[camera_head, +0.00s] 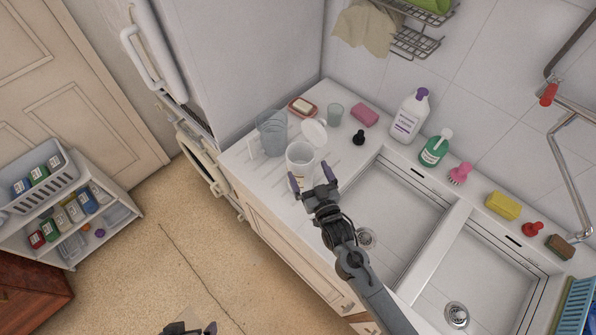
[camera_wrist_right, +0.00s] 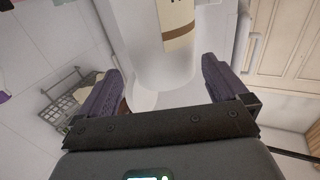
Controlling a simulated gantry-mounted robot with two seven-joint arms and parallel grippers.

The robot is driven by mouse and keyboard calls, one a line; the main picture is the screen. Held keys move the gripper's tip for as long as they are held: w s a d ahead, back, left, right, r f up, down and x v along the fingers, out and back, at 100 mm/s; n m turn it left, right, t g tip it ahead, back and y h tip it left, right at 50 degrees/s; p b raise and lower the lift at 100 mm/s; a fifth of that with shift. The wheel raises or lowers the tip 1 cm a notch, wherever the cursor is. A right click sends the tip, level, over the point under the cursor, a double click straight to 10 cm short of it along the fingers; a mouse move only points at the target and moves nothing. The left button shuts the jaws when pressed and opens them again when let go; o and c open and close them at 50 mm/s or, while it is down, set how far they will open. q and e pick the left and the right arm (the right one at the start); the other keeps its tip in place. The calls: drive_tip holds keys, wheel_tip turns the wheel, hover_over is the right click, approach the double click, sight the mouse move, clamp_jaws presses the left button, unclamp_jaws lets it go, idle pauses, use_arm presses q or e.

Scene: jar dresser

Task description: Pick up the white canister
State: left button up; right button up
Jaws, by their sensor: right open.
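The white canister (camera_head: 299,157) stands on the counter left of the sink, with a rounded white piece (camera_head: 314,132) beside its top. In the right wrist view the canister (camera_wrist_right: 165,60) shows a tan band and lies ahead of and between the fingers. My right gripper (camera_head: 311,178) is open, its fingertips at the near side of the canister. I cannot tell whether they touch it. The gripper's fingers (camera_wrist_right: 163,90) also show wide apart in the wrist view. My left gripper (camera_head: 193,328) barely shows at the bottom edge; its jaws are unclear.
A clear pitcher (camera_head: 271,132) stands close behind the canister on the left. A soap dish (camera_head: 302,107), a greenish glass (camera_head: 335,114) and a black stopper (camera_head: 359,137) are beyond it. The double sink (camera_head: 455,225) lies to the right.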

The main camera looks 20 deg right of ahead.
sight(296, 148)
drive_tip(key=shift+w, duration=0.65)
drive_tip(key=shift+w+a+r, duration=0.1)
drive_tip(key=shift+w+r, duration=0.1)
drive_tip(key=shift+w, duration=0.3)
drive_tip(key=w+p, duration=0.1)
drive_tip(key=w, duration=0.2)
drive_tip(key=shift+w+a+r, duration=0.1)
drive_tip(key=shift+w+r, duration=0.05)
drive_tip(key=shift+w, duration=0.45)
drive_tip(key=shift+c, duration=0.3)
drive_tip(key=c, duration=1.7)
